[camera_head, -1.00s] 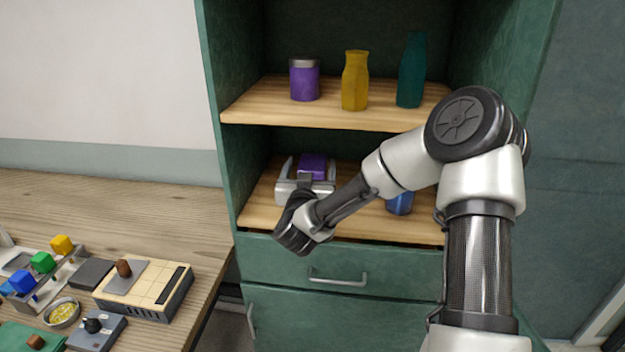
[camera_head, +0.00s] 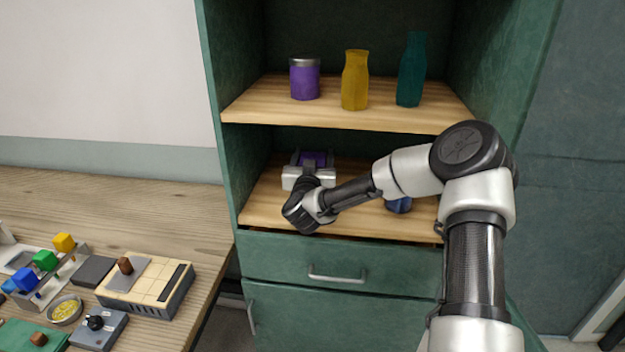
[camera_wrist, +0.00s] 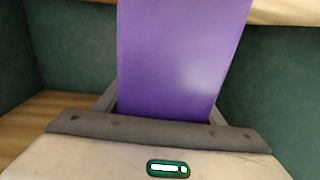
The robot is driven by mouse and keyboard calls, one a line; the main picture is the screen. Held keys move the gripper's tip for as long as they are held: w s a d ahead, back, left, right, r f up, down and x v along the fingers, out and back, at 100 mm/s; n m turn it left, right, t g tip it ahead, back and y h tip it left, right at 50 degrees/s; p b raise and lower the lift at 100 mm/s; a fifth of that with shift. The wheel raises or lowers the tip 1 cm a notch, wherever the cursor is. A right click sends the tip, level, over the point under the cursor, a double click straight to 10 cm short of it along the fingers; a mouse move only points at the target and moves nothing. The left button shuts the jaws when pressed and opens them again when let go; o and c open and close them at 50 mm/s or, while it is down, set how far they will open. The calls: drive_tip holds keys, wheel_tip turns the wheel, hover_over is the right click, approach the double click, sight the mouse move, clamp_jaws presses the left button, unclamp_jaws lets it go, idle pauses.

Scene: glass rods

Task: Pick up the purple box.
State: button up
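The purple box (camera_wrist: 180,60) fills the middle of the wrist view, directly ahead of my gripper's palm. In the head view, part of the purple box (camera_head: 314,157) shows on the lower shelf, mostly hidden behind my gripper. My gripper (camera_head: 312,160) reaches into the lower shelf space with its fingers apart, one on either side of the box. In the wrist view, the gripper's fingers (camera_wrist: 163,108) flank the box closely. Whether either finger touches it I cannot tell.
A blue object (camera_head: 399,204) stands on the lower shelf, partly behind my arm. A purple jar (camera_head: 305,80), yellow bottle (camera_head: 355,82) and teal bottle (camera_head: 411,72) stand on the upper shelf (camera_head: 270,112).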

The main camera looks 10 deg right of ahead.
drive_tip(key=c, duration=1.4)
drive_tip(key=shift+r, duration=0.2)
